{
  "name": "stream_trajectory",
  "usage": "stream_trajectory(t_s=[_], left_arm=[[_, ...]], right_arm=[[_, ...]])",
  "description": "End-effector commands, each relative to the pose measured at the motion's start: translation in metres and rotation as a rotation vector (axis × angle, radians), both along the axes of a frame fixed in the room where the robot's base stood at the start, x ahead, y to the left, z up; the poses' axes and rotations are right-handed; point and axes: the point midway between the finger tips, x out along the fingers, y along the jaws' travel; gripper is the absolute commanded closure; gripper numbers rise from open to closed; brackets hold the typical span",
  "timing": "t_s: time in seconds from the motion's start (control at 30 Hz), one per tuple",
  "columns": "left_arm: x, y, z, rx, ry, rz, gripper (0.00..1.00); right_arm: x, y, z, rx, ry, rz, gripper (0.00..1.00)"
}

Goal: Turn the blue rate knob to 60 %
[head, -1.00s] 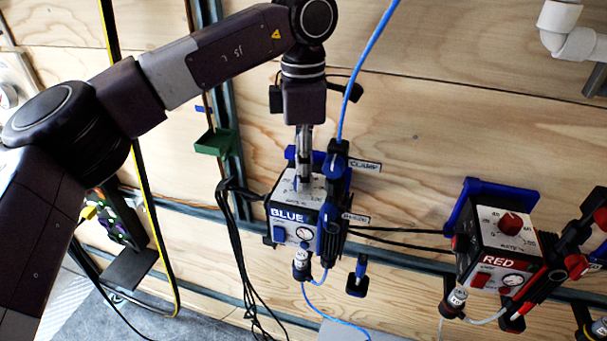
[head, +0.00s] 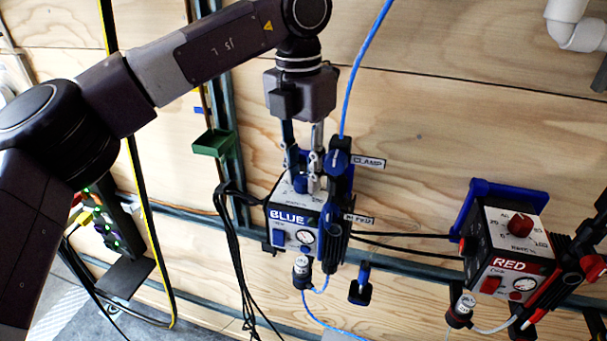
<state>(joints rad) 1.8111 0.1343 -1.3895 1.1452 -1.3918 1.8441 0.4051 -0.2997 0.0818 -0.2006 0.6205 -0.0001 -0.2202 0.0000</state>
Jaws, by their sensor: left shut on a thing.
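The blue pump box (head: 290,218), labelled BLUE, is mounted on the wood wall in the middle of the head view. Its white top face carries the rate dial. My left gripper (head: 307,182) comes down from above and its fingers are shut on the blue rate knob at that dial. The fingers cover most of the knob, and its pointer cannot be read. Scale marks show only partly around the fingers. My right gripper is not in view.
The red pump (head: 508,245) with its red knob (head: 521,225) stands to the right. A blue tube (head: 362,60) rises close beside my left gripper. The CLAMP label (head: 368,162) is right of it. Black cables (head: 232,240) hang at the left, below a green tray (head: 212,143).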

Motion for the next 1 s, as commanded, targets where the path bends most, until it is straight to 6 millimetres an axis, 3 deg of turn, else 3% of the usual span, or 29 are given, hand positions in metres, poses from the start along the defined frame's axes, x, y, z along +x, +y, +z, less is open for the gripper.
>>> stream_trajectory(t_s=[0.3,0.83,0.87,1.0], left_arm=[[0.0018,0.0003,0.0027,-0.004,-0.008,0.117,1.00],[0.0019,0.0004,0.0035,-0.005,-0.009,0.137,1.00],[0.0019,0.0003,0.0035,-0.004,-0.008,0.137,0.73],[0.0013,0.0003,0.0026,-0.003,-0.006,0.135,0.59]], right_arm=[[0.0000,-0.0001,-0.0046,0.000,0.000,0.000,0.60],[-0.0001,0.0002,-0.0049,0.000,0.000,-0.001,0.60],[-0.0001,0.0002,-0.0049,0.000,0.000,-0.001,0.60],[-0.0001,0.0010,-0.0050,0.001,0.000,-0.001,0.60]])
